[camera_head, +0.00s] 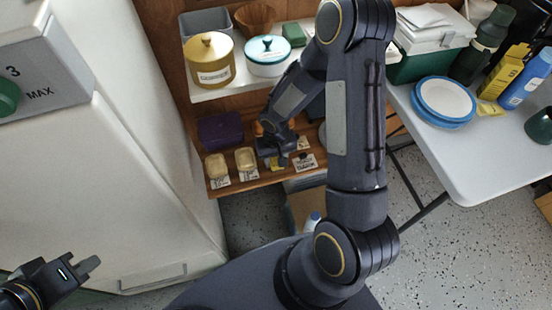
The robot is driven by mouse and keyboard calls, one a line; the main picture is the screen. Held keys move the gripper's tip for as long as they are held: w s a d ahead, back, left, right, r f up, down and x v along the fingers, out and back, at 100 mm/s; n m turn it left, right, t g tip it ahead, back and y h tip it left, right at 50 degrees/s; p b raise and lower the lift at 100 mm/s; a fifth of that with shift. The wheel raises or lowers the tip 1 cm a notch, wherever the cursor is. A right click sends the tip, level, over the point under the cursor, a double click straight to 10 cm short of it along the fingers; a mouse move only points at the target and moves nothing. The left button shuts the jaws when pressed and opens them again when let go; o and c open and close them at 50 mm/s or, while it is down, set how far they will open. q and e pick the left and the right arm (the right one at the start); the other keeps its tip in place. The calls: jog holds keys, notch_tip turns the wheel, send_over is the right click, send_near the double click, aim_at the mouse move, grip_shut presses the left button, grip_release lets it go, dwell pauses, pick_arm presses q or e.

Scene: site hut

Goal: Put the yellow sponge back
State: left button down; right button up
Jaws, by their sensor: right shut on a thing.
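My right arm reaches across the middle of the view to the lower wooden shelf. My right gripper (277,158) is low over that shelf and shut on the yellow sponge (278,165). Only a small yellow patch of the sponge shows under the fingers, so I cannot tell whether it touches the shelf. Paper labels (305,162) lie along the shelf's front edge. My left gripper (90,265) is at the lower left, away from the shelf, with nothing visible in it.
Two pale yellow blocks (245,158) and a purple bin (221,131) stand left of my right gripper. The upper shelf holds a yellow canister (209,62) and a teal-lidded pot (267,56). A white table (470,165) with plates (444,101) and bottles is at right, a white cabinet at left.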

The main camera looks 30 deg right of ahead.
jog(key=shift+f, duration=0.15)
jog(key=o, duration=1.1)
